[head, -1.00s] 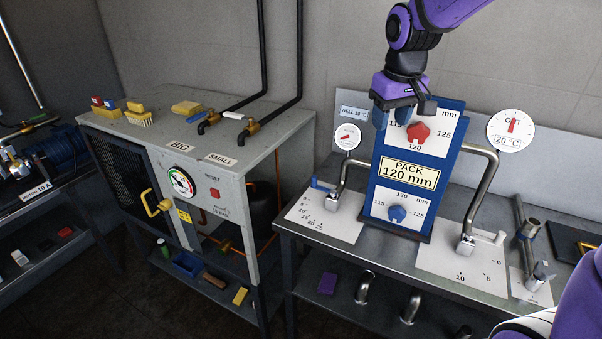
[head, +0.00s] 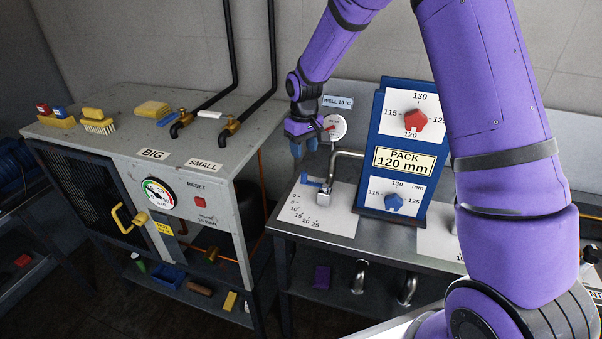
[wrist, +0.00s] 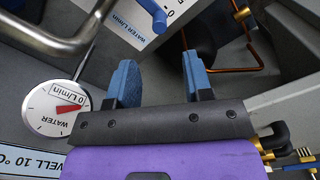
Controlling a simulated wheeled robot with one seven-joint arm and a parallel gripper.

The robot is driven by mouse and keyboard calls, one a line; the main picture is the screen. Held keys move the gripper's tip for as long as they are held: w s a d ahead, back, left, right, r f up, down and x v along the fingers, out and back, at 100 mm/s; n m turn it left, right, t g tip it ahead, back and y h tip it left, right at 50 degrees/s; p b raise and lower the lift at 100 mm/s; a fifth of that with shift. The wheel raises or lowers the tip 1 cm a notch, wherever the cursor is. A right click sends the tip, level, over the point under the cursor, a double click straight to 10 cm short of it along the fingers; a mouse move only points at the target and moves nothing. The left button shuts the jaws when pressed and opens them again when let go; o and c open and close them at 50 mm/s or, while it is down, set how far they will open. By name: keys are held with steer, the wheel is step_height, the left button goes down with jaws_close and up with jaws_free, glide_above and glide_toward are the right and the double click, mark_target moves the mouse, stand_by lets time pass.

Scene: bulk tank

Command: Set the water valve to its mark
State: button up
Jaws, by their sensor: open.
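The water valve has a blue lever (head: 311,182) on a silver body at the end of a bent pipe, over a white scale plate (head: 335,222) numbered up to 25. The lever points left, near the low end of the scale. My gripper (head: 297,153) is open and empty, above and slightly left of the lever, apart from it. In the wrist view, the blue lever (wrist: 152,14) lies beyond the open fingers (wrist: 160,72), near the WATER L/min label. The round water gauge (wrist: 57,108) has a red needle and a 0 L/min readout.
A blue panel (head: 367,190) with a red knob, a blue knob and a PACK 120 mm card stands right of the valve. A grey cabinet (head: 240,150) with BIG and SMALL taps stands left. My arm hides much of the bench's right side.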

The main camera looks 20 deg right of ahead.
mark_target(304, 172)
step_height(304, 172, down, 9)
steer(key=shift+f, duration=0.2)
stand_by(0.3)
jaws_close()
